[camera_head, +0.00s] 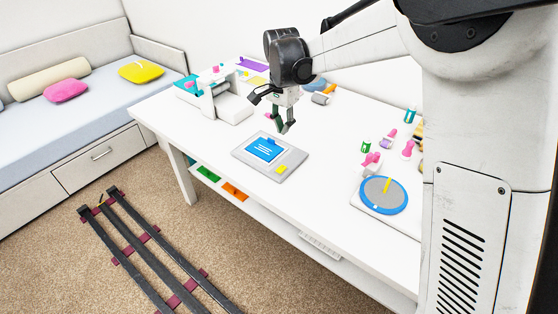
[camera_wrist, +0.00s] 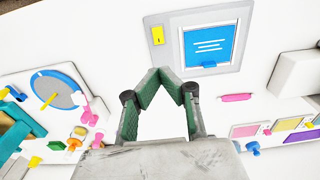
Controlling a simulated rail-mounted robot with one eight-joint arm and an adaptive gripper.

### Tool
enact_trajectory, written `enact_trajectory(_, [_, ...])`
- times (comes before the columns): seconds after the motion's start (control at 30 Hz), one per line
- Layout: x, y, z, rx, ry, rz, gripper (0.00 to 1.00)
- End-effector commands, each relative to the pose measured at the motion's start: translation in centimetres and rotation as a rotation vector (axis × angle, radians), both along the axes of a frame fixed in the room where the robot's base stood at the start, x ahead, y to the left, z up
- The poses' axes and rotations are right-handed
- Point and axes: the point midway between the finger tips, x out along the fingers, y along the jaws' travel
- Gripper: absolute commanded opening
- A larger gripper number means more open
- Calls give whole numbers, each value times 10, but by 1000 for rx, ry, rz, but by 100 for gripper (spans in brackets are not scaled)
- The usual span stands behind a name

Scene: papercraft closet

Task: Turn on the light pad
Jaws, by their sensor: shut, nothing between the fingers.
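The light pad (camera_head: 240,155) is a flat grey board on the white table, with a blue sheet (camera_head: 263,149) with white lines on it. A yellow switch (camera_head: 281,169) sits on its right front part. In the wrist view, the pad (camera_wrist: 175,62) is at the top, with the yellow switch (camera_wrist: 157,35) left of the blue sheet (camera_wrist: 207,44). My gripper (camera_head: 284,130) is shut and empty, pointing down above the table near the pad's back right side. Its fingertips (camera_wrist: 171,72) also show in the wrist view, apart from the switch.
A round blue-rimmed grey disc (camera_head: 383,195) lies on the table to the right, with several small pink and green items behind it. A white machine (camera_head: 224,103) stands at the back left. The table surface (camera_head: 320,180) between pad and disc is clear.

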Motion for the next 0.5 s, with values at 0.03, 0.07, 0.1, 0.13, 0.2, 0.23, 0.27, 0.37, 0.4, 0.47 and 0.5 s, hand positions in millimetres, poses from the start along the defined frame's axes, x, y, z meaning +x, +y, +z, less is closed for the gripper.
enact_trajectory(0.03, [0, 0, 0, 0, 0, 0, 0])
enact_trajectory(0.07, [0, 0, -1, 0, 0, 0, 0])
enact_trajectory(0.1, [0, 0, -1, 0, 0, 0, 0])
enact_trajectory(0.13, [0, 0, -3, 0, 0, 0, 0])
enact_trajectory(0.2, [0, 0, -8, 0, 0, 0, 0])
enact_trajectory(0.23, [0, 0, -11, 0, 0, 0, 0])
enact_trajectory(0.27, [0, 0, -14, 0, 0, 0, 0])
enact_trajectory(0.37, [1, 0, -30, 0, 0, 0, 0])
enact_trajectory(0.4, [1, 0, -37, 0, 0, 0, 0])
enact_trajectory(0.47, [1, -1, -49, 0, 0, 0, 0])
enact_trajectory(0.5, [2, -1, -56, 0, 0, 0, 0])
